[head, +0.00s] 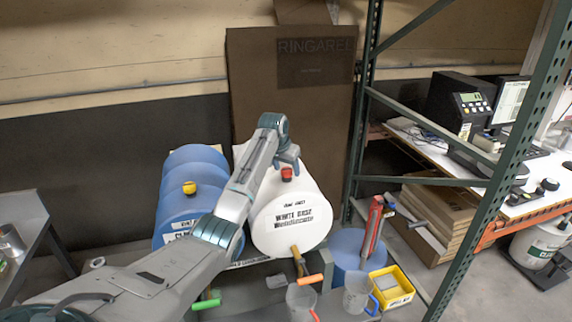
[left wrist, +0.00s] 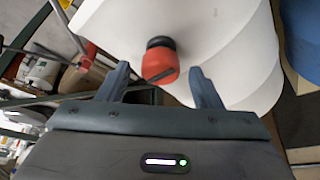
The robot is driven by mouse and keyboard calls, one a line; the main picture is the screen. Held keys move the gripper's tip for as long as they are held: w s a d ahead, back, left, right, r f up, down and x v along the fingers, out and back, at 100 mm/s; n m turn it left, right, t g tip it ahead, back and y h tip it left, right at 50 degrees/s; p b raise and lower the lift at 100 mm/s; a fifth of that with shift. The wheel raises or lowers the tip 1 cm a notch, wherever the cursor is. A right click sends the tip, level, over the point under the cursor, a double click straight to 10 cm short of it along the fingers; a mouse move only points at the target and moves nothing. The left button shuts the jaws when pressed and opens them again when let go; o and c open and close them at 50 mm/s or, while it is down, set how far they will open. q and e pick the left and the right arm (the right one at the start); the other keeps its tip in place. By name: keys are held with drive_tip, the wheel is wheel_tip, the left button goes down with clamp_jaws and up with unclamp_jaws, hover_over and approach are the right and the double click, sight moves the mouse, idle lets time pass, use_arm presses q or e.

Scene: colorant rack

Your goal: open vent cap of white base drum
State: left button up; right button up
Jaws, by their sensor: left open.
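The white base drum (head: 290,222) lies on its side in the middle of the head view, with black lettering on its round front. Its red vent cap (head: 287,173) sits on top near the front rim. In the left wrist view the red cap (left wrist: 160,62) has a black part at its far end, and the drum's white wall (left wrist: 235,45) is behind it. My left gripper (left wrist: 160,80) is open, with one finger on each side of the cap. I cannot tell whether the fingers touch it. In the head view the left gripper (head: 288,155) is just above the cap. My right gripper is not in view.
A blue drum (head: 180,213) with a yellow cap (head: 190,187) lies left of the white drum. Clear jugs (head: 301,298) and a yellow bin (head: 392,288) stand in front. A green rack post (head: 500,170) rises on the right. A brown panel (head: 290,90) stands behind.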

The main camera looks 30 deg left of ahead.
use_arm(q)
drive_tip(key=shift+c, duration=0.2)
drive_tip(key=c, duration=0.9)
drive_tip(key=shift+c, duration=0.2)
drive_tip(key=n+y, duration=0.1)
drive_tip(key=n, duration=0.4)
drive_tip(key=shift+d+y, duration=0.15)
drive_tip(key=shift+y, duration=0.25)
drive_tip(key=n+g, duration=0.1)
drive_tip(key=n, duration=0.1)
drive_tip(key=n+y, duration=0.1)
drive_tip(key=n, duration=0.2)
drive_tip(key=shift+w+g+y, duration=0.15)
drive_tip(key=shift+g+y, duration=0.15)
drive_tip(key=shift+g, duration=0.1)
drive_tip(key=n+g+b, duration=0.1)
drive_tip(key=n, duration=0.3)
drive_tip(key=shift+w+d+f+y, duration=0.1)
drive_tip(key=shift+y, duration=0.2)
drive_tip(key=shift+w+n+g+b, duration=0.1)
drive_tip(key=shift+n+g+b, duration=0.8)
drive_tip(key=shift+n+b, duration=0.75)
drive_tip(key=shift+n, duration=0.35)
